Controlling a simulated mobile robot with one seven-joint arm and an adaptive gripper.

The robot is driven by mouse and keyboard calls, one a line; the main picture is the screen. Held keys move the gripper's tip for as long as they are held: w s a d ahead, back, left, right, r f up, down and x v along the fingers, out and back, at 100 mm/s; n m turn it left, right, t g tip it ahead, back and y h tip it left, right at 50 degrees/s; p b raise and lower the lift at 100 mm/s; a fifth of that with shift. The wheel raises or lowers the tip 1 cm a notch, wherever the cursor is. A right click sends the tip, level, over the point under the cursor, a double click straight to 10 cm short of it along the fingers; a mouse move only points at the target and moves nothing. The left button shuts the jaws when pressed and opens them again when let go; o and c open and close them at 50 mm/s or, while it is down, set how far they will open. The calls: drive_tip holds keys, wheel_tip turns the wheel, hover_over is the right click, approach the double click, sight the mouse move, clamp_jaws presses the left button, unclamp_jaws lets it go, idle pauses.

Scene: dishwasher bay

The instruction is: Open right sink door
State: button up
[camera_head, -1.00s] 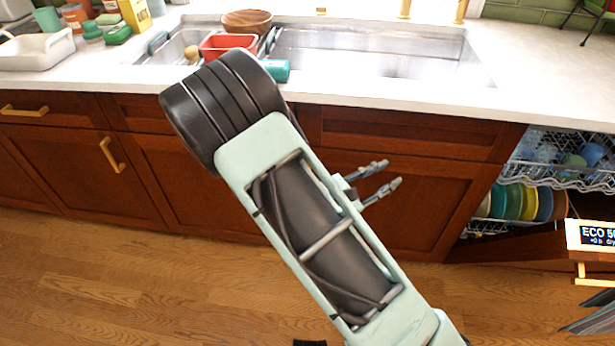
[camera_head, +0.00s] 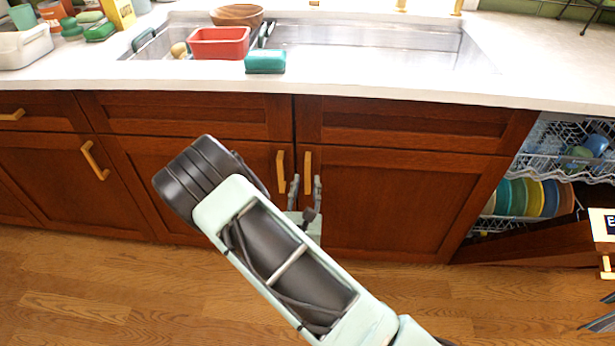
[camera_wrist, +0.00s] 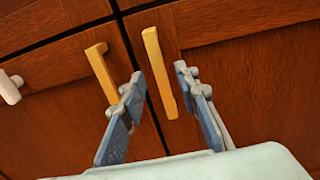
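The right sink door (camera_head: 385,205) is a reddish-brown wooden panel below the sink and is shut. Its upright brass handle (camera_head: 307,172) is near its left edge. The handle also shows in the wrist view (camera_wrist: 158,72). My gripper (camera_head: 305,184) is open in front of this handle, with one finger on each side of it in the picture. In the wrist view my gripper (camera_wrist: 158,78) also has the handle between its open fingertips. I cannot tell how much depth separates them. The left sink door (camera_head: 190,185) is shut, with its own brass handle (camera_head: 281,171).
The dishwasher (camera_head: 540,185) stands open at the right, with colored plates in its rack and its door lowered. The sink (camera_head: 370,45) and white counter (camera_head: 420,88) are above. A teal sponge-like block (camera_head: 265,61) and red tub (camera_head: 219,43) sit there. The wooden floor in front is clear.

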sight(307, 176)
drive_tip(key=shift+w+d+b, duration=0.1)
drive_tip(key=shift+w+b, duration=0.2)
drive_tip(key=shift+w, duration=1.8)
drive_tip(key=shift+c, duration=0.6)
clamp_jaws()
